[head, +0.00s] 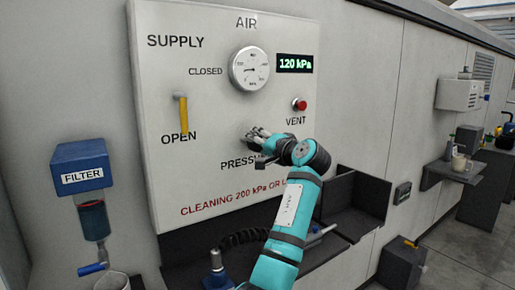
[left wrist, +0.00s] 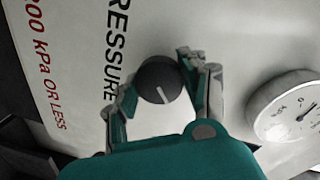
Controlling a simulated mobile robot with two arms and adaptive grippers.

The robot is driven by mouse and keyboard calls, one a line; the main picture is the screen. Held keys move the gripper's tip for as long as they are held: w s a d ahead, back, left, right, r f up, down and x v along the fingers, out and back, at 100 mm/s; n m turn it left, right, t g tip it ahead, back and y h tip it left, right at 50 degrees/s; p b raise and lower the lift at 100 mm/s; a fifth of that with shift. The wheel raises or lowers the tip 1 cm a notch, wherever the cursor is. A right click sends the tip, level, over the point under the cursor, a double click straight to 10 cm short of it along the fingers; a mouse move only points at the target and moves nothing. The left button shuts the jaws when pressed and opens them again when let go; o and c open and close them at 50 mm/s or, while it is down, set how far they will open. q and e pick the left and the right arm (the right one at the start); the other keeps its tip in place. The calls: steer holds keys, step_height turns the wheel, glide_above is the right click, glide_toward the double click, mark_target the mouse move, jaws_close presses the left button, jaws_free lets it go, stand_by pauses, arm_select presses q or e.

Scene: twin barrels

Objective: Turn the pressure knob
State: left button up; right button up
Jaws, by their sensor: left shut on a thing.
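The pressure knob (left wrist: 158,75) is a dark round knob with a white pointer line, on the white air panel (head: 225,170) above the word PRESSURE. In the left wrist view its pointer line slants toward the lower right. My left gripper (head: 258,140) is at the knob and hides most of it in the head view. In the left wrist view the fingers of my left gripper (left wrist: 157,84) are on both sides of the knob, shut on it. The round gauge (head: 250,69) is above the knob, and the green display (head: 295,63) reads 120 kPa. My right gripper is not in view.
A yellow supply lever (head: 181,114) hangs upright at OPEN, left of the knob. A red vent button (head: 299,104) is to the upper right. A blue filter (head: 80,168) is on the wall at left. A dark shelf (head: 355,200) stands below right of the panel.

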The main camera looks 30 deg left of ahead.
arm_select(q)
steer(key=shift+f+n, duration=0.1)
steer(key=shift+n, duration=0.4)
stand_by(0.3)
steer(key=o, duration=1.1)
steer(key=shift+o, duration=0.4)
steer(key=v, duration=1.2)
